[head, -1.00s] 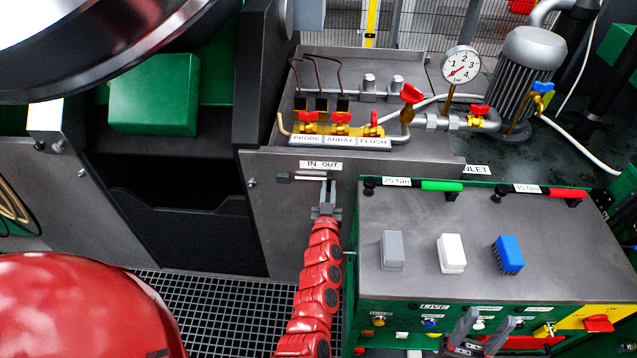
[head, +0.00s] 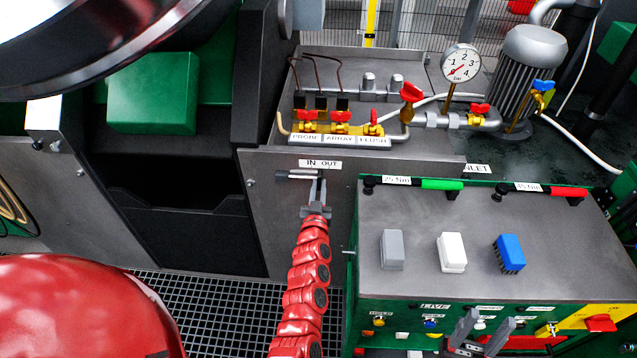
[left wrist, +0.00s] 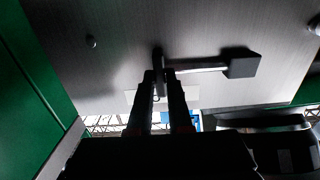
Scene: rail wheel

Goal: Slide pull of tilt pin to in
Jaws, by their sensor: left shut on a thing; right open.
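The tilt pin is a pale horizontal rod (head: 298,174) on a grey panel, just under the IN OUT label (head: 320,164). In the left wrist view the rod (left wrist: 200,68) runs from a dark block (left wrist: 240,64) to a dark upright pull (left wrist: 158,60). My left gripper (head: 318,182) is shut on the pull, below the label. In the left wrist view its fingertips (left wrist: 159,76) stand on either side of the pull's lower part, hiding some of it. My right gripper (head: 480,328) is open and empty in front of the green control box.
The green control box (head: 375,285) with a grey top stands close to the right of my left arm. Red-handled valves (head: 340,120) and a pressure gauge (head: 461,63) sit above the panel. A dark recess (head: 190,180) lies left of the panel.

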